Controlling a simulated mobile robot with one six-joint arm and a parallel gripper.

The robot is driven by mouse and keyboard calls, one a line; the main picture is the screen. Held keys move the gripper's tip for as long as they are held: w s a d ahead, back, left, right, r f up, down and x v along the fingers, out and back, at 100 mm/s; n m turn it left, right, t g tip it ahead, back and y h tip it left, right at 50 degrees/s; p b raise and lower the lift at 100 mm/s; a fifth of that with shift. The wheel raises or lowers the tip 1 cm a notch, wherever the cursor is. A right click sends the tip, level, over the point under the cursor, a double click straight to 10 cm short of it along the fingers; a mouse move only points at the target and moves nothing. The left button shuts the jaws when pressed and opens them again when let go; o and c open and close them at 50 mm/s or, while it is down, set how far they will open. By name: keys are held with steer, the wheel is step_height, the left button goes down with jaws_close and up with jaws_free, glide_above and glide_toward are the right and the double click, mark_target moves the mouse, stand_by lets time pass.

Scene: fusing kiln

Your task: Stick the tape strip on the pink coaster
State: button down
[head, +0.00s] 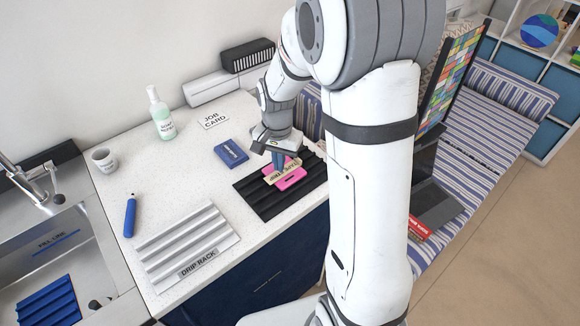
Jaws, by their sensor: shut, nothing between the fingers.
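The pink coaster (291,181) lies on a black ribbed mat (252,196) on the white counter. A cream tape strip (272,178) with lettering lies across the coaster at a slant. My gripper (279,165) is shut and empty, pointing down just over the strip and the coaster. Its fingers hide part of both. I cannot tell whether the fingertips touch the strip or whether the strip is flat all along.
A blue box (231,153) and a job card (213,120) lie behind the mat. A white drip rack (188,244), a blue pen-like tool (130,216), a cup (104,160) and a soap bottle (161,114) stand left. A sink (52,240) is at far left.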

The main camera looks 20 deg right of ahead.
steer(key=shift+f+b, duration=0.5)
steer(key=shift+f, duration=0.15)
steer(key=shift+r, duration=0.1)
stand_by(0.7)
steer(key=shift+r+p, duration=2.55)
steer(key=shift+r, duration=0.9)
steer(key=shift+s, duration=0.1)
steer(key=s+r+n+t, duration=0.1)
steer(key=s+r+n, duration=0.2)
steer(key=s+r, duration=0.3)
steer(key=s+r+n+t, duration=0.2)
steer(key=s+r+n, duration=0.2)
steer(key=s, duration=0.8)
steer(key=shift+s+d+r, duration=0.2)
steer(key=shift+d+r, duration=0.25)
steer(key=shift+r, duration=0.55)
